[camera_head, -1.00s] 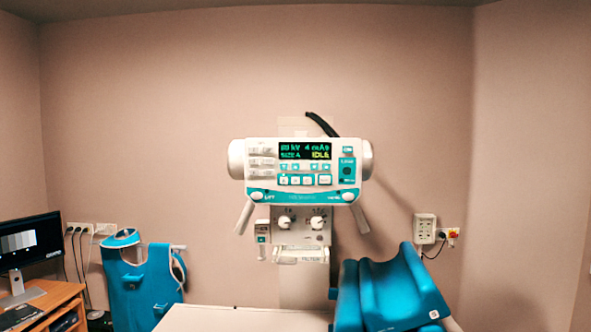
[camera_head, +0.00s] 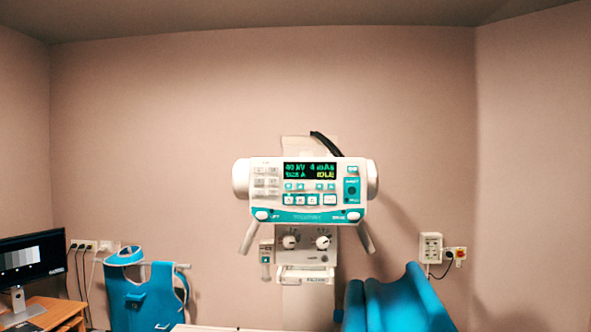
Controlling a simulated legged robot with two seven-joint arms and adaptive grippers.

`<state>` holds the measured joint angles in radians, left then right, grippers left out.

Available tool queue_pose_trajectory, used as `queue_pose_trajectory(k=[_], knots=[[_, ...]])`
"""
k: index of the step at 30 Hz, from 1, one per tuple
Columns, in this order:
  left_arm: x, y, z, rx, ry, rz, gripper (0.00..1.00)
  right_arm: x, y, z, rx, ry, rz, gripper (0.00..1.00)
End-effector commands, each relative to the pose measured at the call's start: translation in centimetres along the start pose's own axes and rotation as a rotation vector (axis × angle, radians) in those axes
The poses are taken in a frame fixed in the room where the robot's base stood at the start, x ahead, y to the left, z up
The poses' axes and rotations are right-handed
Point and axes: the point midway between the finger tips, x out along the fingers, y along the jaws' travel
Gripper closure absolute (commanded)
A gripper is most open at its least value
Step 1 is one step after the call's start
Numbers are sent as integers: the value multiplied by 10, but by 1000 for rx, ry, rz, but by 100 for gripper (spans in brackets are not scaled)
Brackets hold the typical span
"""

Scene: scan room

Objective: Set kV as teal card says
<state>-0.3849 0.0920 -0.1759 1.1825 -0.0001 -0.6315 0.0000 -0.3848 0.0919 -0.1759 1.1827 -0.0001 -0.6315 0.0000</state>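The white and teal control panel (camera_head: 300,207) of the x-ray head is on the wall column at the middle of the head view. Its dark display (camera_head: 310,171) shows a kV value, an mAs value that looks like 4, a size line and "IDLE"; the kV digits are too blurred to read surely. Small teal buttons (camera_head: 301,199) sit below the display. Two round knobs (camera_head: 306,242) are on a box under the panel. I cannot make out a teal card. Neither of my grippers is in view.
A blue cushioned support (camera_head: 400,306) stands at the lower right, before a wall socket box (camera_head: 430,247). A blue apron (camera_head: 145,297) hangs at the lower left. A monitor (camera_head: 32,264) is on a wooden desk (camera_head: 50,313) at far left. A pale table edge shows at the bottom.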

Motion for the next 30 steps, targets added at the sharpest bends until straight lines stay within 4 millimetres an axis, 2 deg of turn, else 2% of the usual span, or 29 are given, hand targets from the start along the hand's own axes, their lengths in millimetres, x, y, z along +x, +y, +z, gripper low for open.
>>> queue_pose_trajectory(k=[1, 3, 30], knots=[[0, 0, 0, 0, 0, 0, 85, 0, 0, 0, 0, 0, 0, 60], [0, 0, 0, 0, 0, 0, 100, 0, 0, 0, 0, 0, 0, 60], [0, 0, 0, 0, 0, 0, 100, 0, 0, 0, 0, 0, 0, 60]])
